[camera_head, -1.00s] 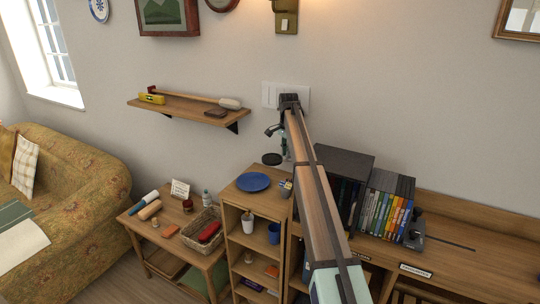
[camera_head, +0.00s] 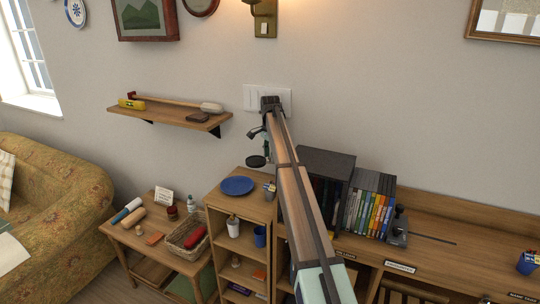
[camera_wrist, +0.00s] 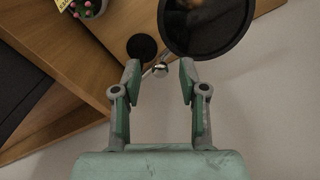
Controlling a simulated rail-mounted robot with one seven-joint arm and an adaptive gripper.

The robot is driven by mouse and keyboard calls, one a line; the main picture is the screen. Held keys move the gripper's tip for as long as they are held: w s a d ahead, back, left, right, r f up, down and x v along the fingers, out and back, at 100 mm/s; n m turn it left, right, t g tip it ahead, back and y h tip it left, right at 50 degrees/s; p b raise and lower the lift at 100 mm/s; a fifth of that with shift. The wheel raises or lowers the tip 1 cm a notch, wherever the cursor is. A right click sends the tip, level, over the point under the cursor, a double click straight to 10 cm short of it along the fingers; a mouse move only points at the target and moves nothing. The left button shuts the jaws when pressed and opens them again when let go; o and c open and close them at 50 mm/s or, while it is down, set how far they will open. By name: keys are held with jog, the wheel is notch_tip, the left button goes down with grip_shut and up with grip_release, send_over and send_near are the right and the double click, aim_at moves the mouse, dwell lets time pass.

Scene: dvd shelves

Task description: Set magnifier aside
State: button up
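The magnifier has a large dark round lens with a black rim (camera_wrist: 207,25) in the wrist view. A small metal ball joint and a smaller black disc, apparently its base, show beside the lens. In the head view a black disc (camera_head: 257,161), probably the lens, appears above the back of the small cabinet. My gripper (camera_wrist: 160,72) is open, its fingertips on either side of the ball joint, with visible gaps on both sides. In the head view my arm hides part of the gripper and magnifier.
A dark box and a row of DVDs (camera_head: 370,205) stand to the right. The wall is close behind. A wall shelf (camera_head: 170,115) hangs to the left.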

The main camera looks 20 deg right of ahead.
jog(key=shift+r, duration=0.1)
notch_tip(320, 180, up, 12)
dwell(0.5)
